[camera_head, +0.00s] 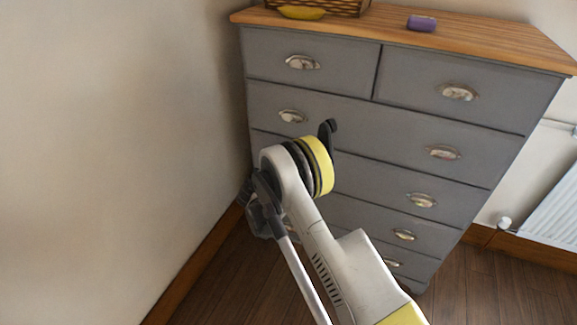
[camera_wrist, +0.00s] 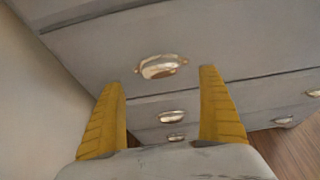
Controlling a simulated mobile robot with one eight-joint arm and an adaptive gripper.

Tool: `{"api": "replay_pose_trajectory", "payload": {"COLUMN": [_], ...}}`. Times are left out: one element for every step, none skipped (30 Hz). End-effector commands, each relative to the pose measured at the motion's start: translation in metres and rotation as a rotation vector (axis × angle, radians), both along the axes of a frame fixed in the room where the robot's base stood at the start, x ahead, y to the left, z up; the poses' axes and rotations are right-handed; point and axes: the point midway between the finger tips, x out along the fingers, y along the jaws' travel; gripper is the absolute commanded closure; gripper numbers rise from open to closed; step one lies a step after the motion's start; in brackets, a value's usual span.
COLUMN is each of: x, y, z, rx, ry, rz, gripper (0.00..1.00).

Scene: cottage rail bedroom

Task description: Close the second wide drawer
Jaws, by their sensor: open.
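A grey chest of drawers (camera_head: 340,95) with a wooden top stands against the wall in the head view. Below two small top drawers are several wide drawers; the second wide drawer (camera_head: 375,185) is partly hidden behind my arm, with its right cup handle (camera_head: 421,200) visible. I cannot tell how far it stands out. In the wrist view my gripper (camera_wrist: 162,76) is open and empty, its two yellow fingers pointing at a drawer front. A metal cup handle (camera_wrist: 160,66) shows between the fingertips. Contact with the front cannot be made out.
A basket (camera_head: 335,6), a yellow item (camera_head: 302,13) and a purple item (camera_head: 422,23) are on the chest top. A plain wall (camera_head: 110,130) is close on the left. A white radiator (camera_head: 550,225) is at the right. Wooden floor (camera_head: 500,285) lies clear in front.

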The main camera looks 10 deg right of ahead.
Motion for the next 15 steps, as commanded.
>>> {"api": "replay_pose_trajectory", "payload": {"x": [-0.008, -0.012, -0.017, -0.019, -0.022, -0.025, -0.027, -0.029, -0.030, -0.031, -0.031, -0.032, -0.032, -0.032, -0.032], "y": [0.006, 0.009, 0.012, 0.015, 0.017, 0.019, 0.020, 0.021, 0.021, 0.022, 0.022, 0.022, 0.022, 0.022, 0.022], "z": [0.004, 0.006, 0.009, 0.010, 0.012, 0.013, 0.014, 0.015, 0.016, 0.016, 0.016, 0.016, 0.016, 0.016, 0.016], "rx": [-0.001, -0.001, 0.000, 0.000, 0.000, 0.000, -0.001, -0.001, -0.001, -0.001, -0.001, -0.001, -0.001, -0.001, -0.001], "ry": [0.001, 0.001, 0.000, 0.000, 0.000, 0.000, 0.000, -0.001, -0.001, -0.001, -0.001, -0.001, -0.001, -0.001, -0.001], "rz": [0.003, 0.002, 0.002, 0.002, 0.002, 0.001, 0.000, 0.000, 0.000, 0.000, 0.000, -0.001, -0.001, -0.001, -0.001], "gripper": [0.12, 0.12, 0.12, 0.12, 0.12, 0.12, 0.12, 0.12, 0.12, 0.12, 0.12, 0.12, 0.12, 0.12, 0.12]}}
